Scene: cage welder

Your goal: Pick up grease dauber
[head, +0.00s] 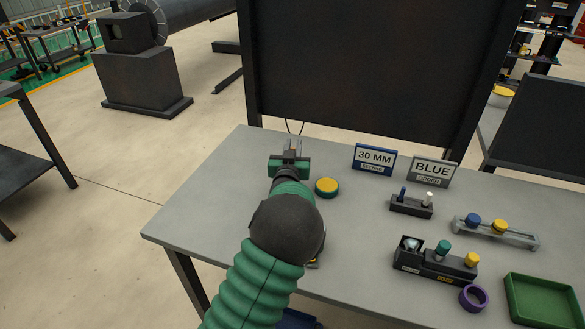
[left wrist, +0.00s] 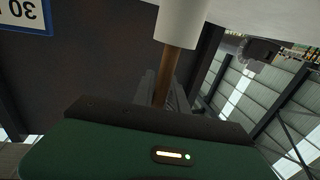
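My left gripper (head: 295,147) is at the far left part of the grey table, its fingers pointing toward the back edge. In the left wrist view, which is upside down, a brown stick-like handle with a white cylindrical end, the grease dauber (left wrist: 182,22), runs between the two grey fingers (left wrist: 166,92). The fingers sit close on both sides of the handle and look shut on it. In the head view the gripper and arm hide most of the dauber. I cannot tell whether its white end touches the table. My right gripper is not in view.
A round yellow-topped green tin (head: 327,186) stands just right of my left gripper. Further right are the 30 MM sign (head: 374,159), the BLUE sign (head: 432,171), knob holders (head: 412,207), a purple ring (head: 473,298) and a green tray (head: 543,302). A dark panel (head: 375,60) rises behind.

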